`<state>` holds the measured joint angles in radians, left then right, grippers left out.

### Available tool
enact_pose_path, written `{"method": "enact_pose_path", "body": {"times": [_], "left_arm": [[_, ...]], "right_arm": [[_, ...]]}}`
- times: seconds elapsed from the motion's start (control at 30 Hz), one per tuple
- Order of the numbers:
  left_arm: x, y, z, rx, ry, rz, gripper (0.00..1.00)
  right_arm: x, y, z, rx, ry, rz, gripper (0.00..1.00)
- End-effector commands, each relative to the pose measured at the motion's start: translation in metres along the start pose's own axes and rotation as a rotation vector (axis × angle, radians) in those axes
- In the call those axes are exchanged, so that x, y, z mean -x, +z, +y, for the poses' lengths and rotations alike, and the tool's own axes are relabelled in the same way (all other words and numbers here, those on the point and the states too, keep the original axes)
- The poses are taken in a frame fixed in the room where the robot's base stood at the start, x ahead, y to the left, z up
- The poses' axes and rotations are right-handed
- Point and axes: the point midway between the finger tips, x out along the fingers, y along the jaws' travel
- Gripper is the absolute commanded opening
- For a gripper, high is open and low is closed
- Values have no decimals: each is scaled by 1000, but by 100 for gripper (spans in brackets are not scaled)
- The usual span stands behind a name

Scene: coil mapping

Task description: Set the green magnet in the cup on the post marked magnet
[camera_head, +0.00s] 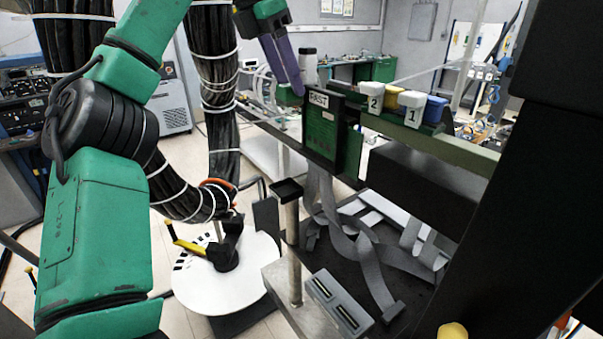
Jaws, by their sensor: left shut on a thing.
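My left gripper (298,92) hangs down at the top centre with a long purple finger below a green and black part. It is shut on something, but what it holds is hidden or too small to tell. Its tip is just left of and above a green panel marked FAST (321,132). A metal post (293,250) with a dark square cup (287,190) on top stands upright below, apart from the gripper. I can read no label on the post. I cannot make out the green magnet. My right gripper is not in view.
White blocks marked 2 (374,103) and 1 (411,114) and a blue block (434,110) stand along a rail right of the panel. Grey ribbon cables (380,280) hang below. A slotted grey block (338,303) lies beside the post. A white disc (205,290) is at left.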

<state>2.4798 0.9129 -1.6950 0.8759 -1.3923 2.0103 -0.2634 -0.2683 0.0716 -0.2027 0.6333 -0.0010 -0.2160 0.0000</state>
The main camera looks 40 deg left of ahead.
Motion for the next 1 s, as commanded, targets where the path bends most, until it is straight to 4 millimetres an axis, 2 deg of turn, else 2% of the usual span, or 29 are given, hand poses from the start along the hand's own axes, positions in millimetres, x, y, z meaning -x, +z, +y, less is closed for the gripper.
{"method": "enact_pose_path", "body": {"times": [0.1,0.2,0.27,0.37,0.6,0.73,1.0], "left_arm": [[-30,-13,1,-2,-6,4,0],[-50,-22,1,-2,-3,3,0],[-61,-26,1,-2,-4,5,0],[-77,-32,1,-2,-1,5,0],[-112,-46,0,-5,-1,4,0],[-128,-54,1,-1,1,3,0],[-161,-69,3,1,5,4,0]], "right_arm": [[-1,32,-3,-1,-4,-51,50],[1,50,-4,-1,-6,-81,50],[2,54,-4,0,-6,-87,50],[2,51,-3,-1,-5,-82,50],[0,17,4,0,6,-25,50],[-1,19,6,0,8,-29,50],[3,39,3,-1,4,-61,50]]}}
